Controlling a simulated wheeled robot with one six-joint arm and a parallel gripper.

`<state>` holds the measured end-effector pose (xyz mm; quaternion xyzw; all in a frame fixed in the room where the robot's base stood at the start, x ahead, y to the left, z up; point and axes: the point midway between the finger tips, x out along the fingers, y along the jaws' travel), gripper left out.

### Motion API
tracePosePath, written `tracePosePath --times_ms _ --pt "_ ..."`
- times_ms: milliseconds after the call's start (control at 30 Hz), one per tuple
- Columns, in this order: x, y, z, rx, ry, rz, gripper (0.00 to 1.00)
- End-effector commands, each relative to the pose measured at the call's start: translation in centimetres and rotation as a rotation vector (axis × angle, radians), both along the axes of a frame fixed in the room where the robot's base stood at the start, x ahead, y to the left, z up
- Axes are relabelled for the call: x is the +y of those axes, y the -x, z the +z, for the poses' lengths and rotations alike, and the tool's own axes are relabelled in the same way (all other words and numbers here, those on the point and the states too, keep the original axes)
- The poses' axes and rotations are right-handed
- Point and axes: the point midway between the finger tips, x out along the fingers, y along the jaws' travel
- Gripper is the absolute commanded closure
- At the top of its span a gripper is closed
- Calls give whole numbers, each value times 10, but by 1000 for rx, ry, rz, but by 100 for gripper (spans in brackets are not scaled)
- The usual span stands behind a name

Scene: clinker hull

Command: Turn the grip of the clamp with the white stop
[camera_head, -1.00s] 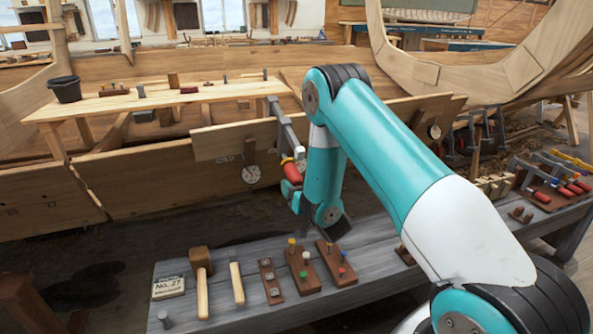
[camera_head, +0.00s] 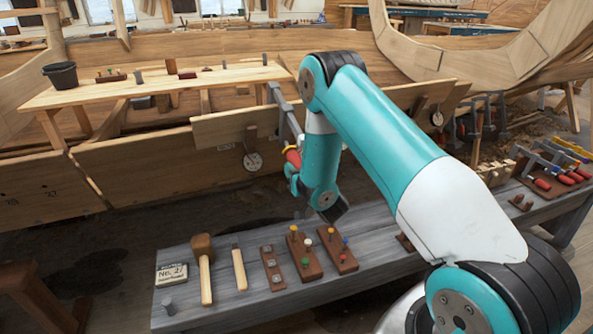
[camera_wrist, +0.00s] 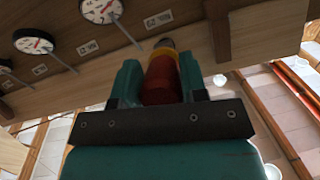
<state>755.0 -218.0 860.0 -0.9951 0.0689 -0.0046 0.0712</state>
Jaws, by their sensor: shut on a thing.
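The grey bar clamp (camera_head: 287,112) hangs over the edge of a plank on the hull. Its red grip (camera_head: 292,157) with a yellow collar points down toward me. My gripper (camera_head: 293,173) is at this grip, partly hidden by my arm. In the wrist view, my gripper (camera_wrist: 160,78) has its two teal fingers on either side of the red grip (camera_wrist: 160,82), with the yellow collar (camera_wrist: 162,54) just beyond. I cannot make out the white stop clearly in the current views.
The grey bench (camera_head: 225,296) holds a mallet (camera_head: 203,270) and peg boards. More red-handled clamps (camera_head: 560,175) lie at right. A bucket (camera_head: 60,75) stands on the upper plank.

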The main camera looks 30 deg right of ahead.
Motion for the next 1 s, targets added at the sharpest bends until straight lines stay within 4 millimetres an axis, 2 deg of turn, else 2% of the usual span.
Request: tracePosePath --times_ms 300,1000 --pt "1 0 -9 11 75 -26 84" --pt "-1 1 -9 61 335 -124 84"
